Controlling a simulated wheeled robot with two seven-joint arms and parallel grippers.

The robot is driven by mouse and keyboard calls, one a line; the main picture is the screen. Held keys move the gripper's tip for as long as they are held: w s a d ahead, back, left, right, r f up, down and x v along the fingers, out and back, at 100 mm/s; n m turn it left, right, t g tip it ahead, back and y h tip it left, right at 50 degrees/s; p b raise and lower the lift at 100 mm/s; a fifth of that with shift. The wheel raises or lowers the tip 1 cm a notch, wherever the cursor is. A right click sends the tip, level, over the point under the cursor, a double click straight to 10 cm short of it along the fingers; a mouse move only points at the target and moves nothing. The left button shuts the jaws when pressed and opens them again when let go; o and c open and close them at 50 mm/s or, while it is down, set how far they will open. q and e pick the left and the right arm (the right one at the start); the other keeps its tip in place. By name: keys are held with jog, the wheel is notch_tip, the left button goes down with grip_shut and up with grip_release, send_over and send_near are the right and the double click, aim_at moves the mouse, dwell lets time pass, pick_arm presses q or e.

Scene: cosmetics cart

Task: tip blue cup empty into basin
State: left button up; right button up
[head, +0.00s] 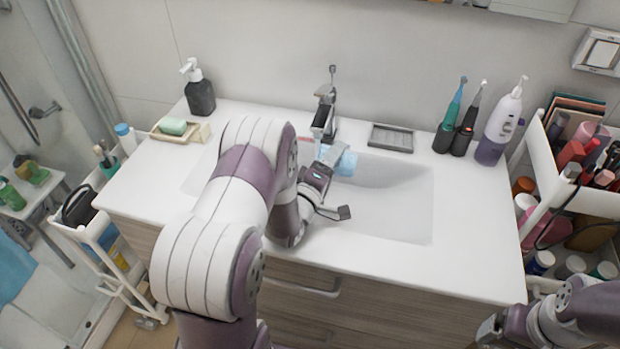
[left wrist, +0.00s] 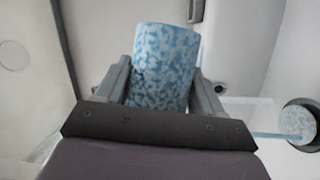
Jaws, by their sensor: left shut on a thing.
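The blue speckled cup (left wrist: 163,65) is between the two fingers of my left gripper (left wrist: 163,92), which is shut on it. In the head view the cup (head: 343,161) is over the white basin (head: 405,200), just in front of the faucet (head: 325,105). My left gripper (head: 328,178) partly hides it there. The cup looks tilted; its mouth and inside are hidden. My right arm (head: 560,318) is at the lower right corner, away from the basin, and its fingers do not show clearly.
A grey soap dish (head: 391,137), toothbrushes (head: 455,120) and a white-purple bottle (head: 500,125) stand along the back right. A dark soap pump (head: 200,95) and a green soap (head: 173,126) are at the left. A loaded cart (head: 543,150) stands at the right. The front counter is clear.

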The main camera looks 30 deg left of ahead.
pick_arm(q)
jog(key=shift+a+r+n, duration=0.15)
jog(key=shift+r+n, duration=0.05)
jog(key=shift+n, duration=0.4)
